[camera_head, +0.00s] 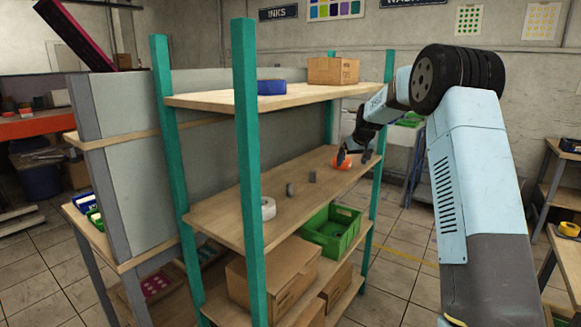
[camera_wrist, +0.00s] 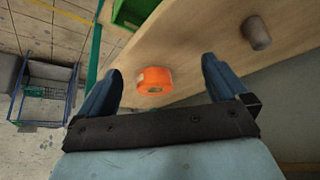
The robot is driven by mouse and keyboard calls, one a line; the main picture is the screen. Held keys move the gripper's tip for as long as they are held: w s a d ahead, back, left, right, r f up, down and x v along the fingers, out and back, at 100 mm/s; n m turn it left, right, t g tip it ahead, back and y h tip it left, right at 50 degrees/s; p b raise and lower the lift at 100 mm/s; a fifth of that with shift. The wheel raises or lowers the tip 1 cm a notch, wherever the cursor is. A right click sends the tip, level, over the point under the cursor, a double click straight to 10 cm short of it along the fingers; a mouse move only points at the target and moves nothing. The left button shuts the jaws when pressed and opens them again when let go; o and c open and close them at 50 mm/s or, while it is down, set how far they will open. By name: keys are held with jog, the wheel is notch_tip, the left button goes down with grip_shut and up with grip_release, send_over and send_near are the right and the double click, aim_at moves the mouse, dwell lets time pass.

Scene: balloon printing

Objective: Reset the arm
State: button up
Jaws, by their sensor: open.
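My gripper (camera_head: 353,157) is at the right end of the middle shelf of a teal-framed rack. An orange roll (camera_head: 343,162) is on that shelf (camera_head: 217,213) beside the gripper. In the wrist view my gripper (camera_wrist: 160,80) is open, with its two blue fingers wide apart. The orange roll (camera_wrist: 154,81) appears between and beyond the fingers. It looks clear of both fingers.
Small grey cylinders (camera_head: 290,189) and a white roll (camera_head: 268,208) share the middle shelf. Above are a blue roll (camera_head: 271,87) and a cardboard box (camera_head: 333,70). A green crate (camera_head: 331,229) is below. A teal post (camera_head: 387,130) stands close to my arm.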

jog(key=s+r, duration=0.5)
jog(key=s, duration=0.5)
jog(key=s+a+r+m, duration=0.1)
jog(key=s+r, duration=0.4)
jog(key=s, duration=0.5)
jog(key=s+r, duration=0.5)
jog(key=s, duration=0.5)
jog(key=s+f, duration=0.2)
jog(key=s, duration=1.3)
jog(key=s+f+m+h, duration=0.1)
jog(key=s+f, duration=0.2)
jog(key=s, duration=1.3)
jog(key=shift+d+f+m, duration=0.25)
jog(key=shift+d+m, duration=0.05)
jog(key=shift+d, duration=0.1)
jog(key=shift+w, duration=0.1)
